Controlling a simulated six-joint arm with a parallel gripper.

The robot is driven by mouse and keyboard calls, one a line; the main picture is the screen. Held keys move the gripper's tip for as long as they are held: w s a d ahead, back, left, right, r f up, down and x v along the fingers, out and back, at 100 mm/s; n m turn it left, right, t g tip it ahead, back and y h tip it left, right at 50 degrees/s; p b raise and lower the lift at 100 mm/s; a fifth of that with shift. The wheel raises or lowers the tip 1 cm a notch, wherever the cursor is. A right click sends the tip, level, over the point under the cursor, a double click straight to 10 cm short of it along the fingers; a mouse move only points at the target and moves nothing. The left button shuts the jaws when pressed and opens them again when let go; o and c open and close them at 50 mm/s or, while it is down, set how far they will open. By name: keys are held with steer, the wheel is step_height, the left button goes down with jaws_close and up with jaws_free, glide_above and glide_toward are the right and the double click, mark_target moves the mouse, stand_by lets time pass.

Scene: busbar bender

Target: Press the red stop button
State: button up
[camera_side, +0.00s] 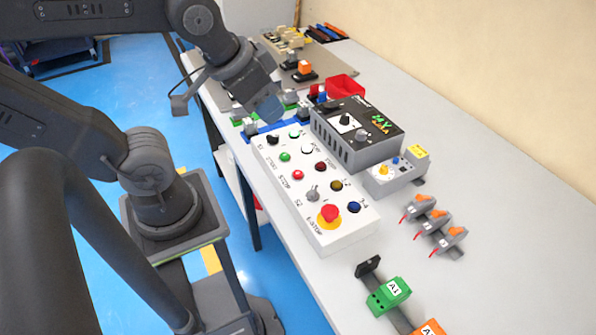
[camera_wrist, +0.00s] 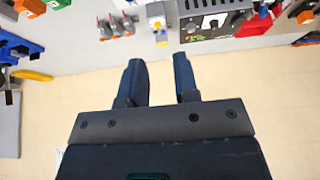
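The red stop button (camera_side: 297,174) is a small round red cap on the white control panel (camera_side: 345,240), below a green button (camera_side: 285,156) in the side view. The larger red emergency-stop mushroom (camera_side: 329,213) on its yellow ring is a separate control nearer the panel's front end. My gripper (camera_side: 268,109) is near the panel's far end, apart from the stop button. In the wrist view my gripper (camera_wrist: 158,60) shows two dark fingers with an empty gap between them. The stop button is not visible in the wrist view.
A black-topped control box (camera_side: 358,130) stands right of the panel, also at the top of the wrist view (camera_wrist: 210,22). A selector switch (camera_side: 313,192) stands up near the stop button. Grey clamps with orange levers (camera_side: 440,228) lie to the right. Grey table is clear at far right.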

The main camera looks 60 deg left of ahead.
jaws_close()
stand_by(1.4)
